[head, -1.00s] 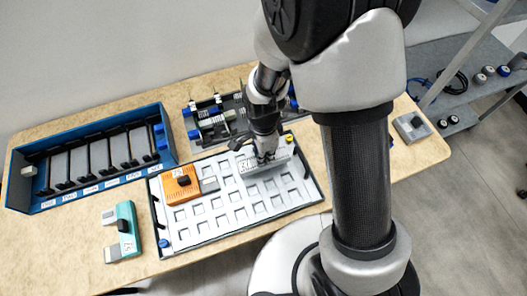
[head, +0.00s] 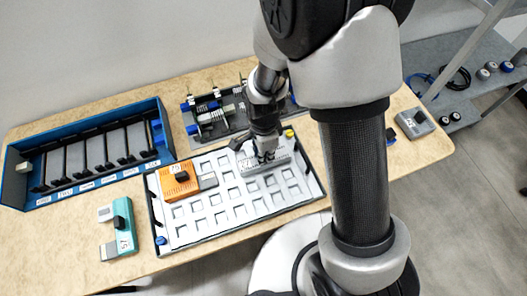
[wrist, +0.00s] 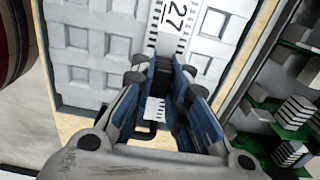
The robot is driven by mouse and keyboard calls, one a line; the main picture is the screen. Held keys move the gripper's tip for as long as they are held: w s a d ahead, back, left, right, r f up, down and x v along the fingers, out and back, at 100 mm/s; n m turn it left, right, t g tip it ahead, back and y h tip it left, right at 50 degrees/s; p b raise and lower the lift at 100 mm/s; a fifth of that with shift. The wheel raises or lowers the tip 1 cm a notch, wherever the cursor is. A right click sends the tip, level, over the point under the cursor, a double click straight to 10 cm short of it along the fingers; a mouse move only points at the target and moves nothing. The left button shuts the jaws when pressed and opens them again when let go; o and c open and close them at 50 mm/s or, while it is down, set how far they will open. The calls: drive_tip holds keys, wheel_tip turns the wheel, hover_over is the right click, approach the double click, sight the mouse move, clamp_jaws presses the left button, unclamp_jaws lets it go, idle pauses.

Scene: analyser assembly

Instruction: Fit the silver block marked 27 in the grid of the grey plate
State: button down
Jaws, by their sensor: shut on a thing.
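The silver block marked 27 (head: 277,163) is over the back right part of the grey plate (head: 215,205). It also shows in the wrist view (wrist: 172,22), lying along the plate with its 27 upward. My gripper (head: 265,157) is shut on the block's raised grip from above. In the wrist view the blue-padded fingers (wrist: 172,90) hide the middle of the block. The block looks level and close to the plate; I cannot tell whether it sits in the grid's recesses, as its underside is hidden.
An orange block (head: 180,183) sits on the plate's back left. A teal block (head: 122,230) lies left of the plate. A blue rack (head: 95,150) stands at the back left, a dark tray of parts (head: 215,116) behind the plate. A grey block (head: 414,124) is at the right.

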drive_tip(key=shift+f, duration=0.3)
idle(0.4)
drive_tip(key=c, duration=1.5)
unclamp_jaws()
drive_tip(key=shift+o, duration=0.3)
drive_tip(key=shift+r+p, duration=1.4)
drive_tip(key=shift+r, duration=0.65)
wheel_tip(320, 180, up, 7)
drive_tip(key=p, duration=0.5)
idle(0.4)
